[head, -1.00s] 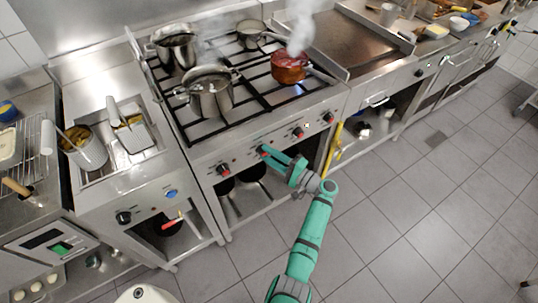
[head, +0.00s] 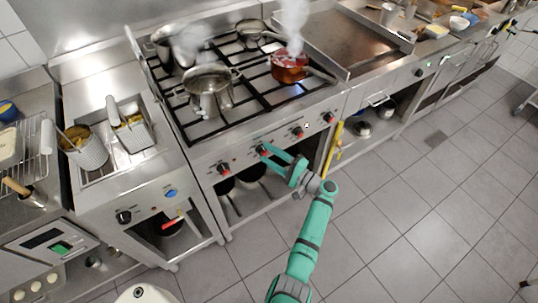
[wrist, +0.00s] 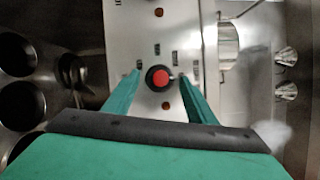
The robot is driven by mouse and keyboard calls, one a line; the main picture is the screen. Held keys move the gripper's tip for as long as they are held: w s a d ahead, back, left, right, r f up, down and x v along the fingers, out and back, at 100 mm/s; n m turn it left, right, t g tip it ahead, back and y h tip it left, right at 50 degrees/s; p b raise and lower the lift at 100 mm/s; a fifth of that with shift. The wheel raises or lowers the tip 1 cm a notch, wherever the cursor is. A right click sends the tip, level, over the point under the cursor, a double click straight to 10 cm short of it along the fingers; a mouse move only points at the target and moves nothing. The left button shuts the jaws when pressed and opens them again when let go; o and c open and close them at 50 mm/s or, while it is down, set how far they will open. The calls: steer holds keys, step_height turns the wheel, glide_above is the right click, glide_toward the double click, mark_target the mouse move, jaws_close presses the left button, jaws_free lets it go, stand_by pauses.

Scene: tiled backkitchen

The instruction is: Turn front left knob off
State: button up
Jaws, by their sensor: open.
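The stove front (head: 240,165) carries a row of several red-faced knobs. The leftmost knob (head: 223,168) stands free, left of my gripper. My gripper (head: 266,151) is at the second knob from the left (head: 262,149) in the head view. In the wrist view this red knob (wrist: 158,77) sits between the two green fingers of my gripper (wrist: 160,75). The fingers are open, one on each side of it; whether they touch it I cannot tell. A small blue flame shows under the red pot (head: 289,68) at the front right burner. The frames do not label which knob is front left.
A steaming metal pot (head: 210,92) stands on the front left burner, with more pots behind. Two more knobs (head: 298,132) lie right of my gripper. A fryer (head: 110,165) adjoins the stove's left. The tiled floor (head: 390,210) at the right is clear.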

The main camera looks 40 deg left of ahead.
steer(key=d, duration=1)
steer(key=shift+d+f, duration=0.3)
steer(key=shift+f, duration=0.15)
steer(key=shift+s, duration=0.1)
steer(key=s+d+f+m+t+h, duration=0.25)
steer(key=s+f, duration=0.25)
steer(key=f, duration=0.4)
steer(key=s+d+f+m+t+h, duration=0.1)
steer(key=s+d+f+t+h, duration=0.25)
steer(key=f, duration=0.55)
steer(key=s+d+f+t+h, duration=0.1)
steer(key=s+d+f+h, duration=0.1)
steer(key=s+d+h, duration=0.4)
steer(key=s+d+f+t+h, duration=0.1)
steer(key=s+d+f, duration=0.25)
steer(key=s, duration=0.45)
steer(key=s+d+r+n+t+h, duration=0.2)
steer(key=s+d+r+t+h, duration=0.15)
steer(key=s+d+r, duration=0.65)
steer(key=s+r+n+t+h, duration=0.1)
steer(key=s+r+n+t, duration=0.1)
steer(key=r, duration=0.9)
steer(key=s+r+n+t+h, duration=0.1)
steer(key=s+r+n+t, duration=0.1)
steer(key=r, duration=0.9)
steer(key=shift+v, duration=0.95)
